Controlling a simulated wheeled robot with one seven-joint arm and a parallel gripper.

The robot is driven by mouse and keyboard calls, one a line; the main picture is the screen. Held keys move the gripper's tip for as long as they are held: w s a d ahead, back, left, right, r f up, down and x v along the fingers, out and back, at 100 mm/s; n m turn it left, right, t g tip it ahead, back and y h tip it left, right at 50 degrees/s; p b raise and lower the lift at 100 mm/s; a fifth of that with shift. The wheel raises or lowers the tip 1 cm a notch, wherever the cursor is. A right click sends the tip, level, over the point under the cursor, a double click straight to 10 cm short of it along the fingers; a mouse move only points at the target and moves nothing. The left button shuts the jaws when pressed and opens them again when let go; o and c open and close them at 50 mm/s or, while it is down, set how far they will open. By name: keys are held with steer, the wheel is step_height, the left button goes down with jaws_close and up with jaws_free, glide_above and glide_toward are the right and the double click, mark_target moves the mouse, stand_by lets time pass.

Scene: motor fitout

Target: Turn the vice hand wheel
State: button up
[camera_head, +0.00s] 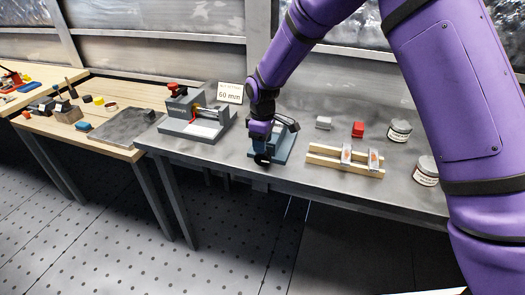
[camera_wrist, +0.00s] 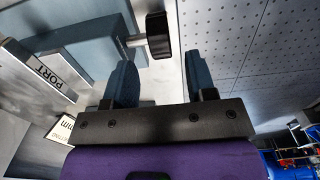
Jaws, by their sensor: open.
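The vice (camera_head: 285,142) is a blue-grey block on the metal bench, partly hidden behind my gripper in the head view. In the wrist view the vice body (camera_wrist: 85,48) fills the upper left, and a short shaft leads from it to the black hand wheel (camera_wrist: 158,35). My gripper (camera_wrist: 162,78) is open, with one blue-grey finger on each side and nothing between them. The wheel lies just beyond the fingertips, roughly in line with the gap. I see no contact. In the head view my gripper (camera_head: 259,146) is at the front of the vice.
A plate marked PORT (camera_wrist: 45,70) lies beside the vice body. A grey fixture (camera_head: 197,118) and a 60 mm card (camera_head: 230,93) stand left of the vice. A wooden rail jig (camera_head: 330,162), a red block (camera_head: 358,129) and tins (camera_head: 399,131) are at right. Open floor (camera_head: 110,225) lies in front.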

mark_target(264, 156)
steer(key=shift+f, duration=1.9)
steer(key=shift+c, duration=0.2)
steer(key=c, duration=0.9)
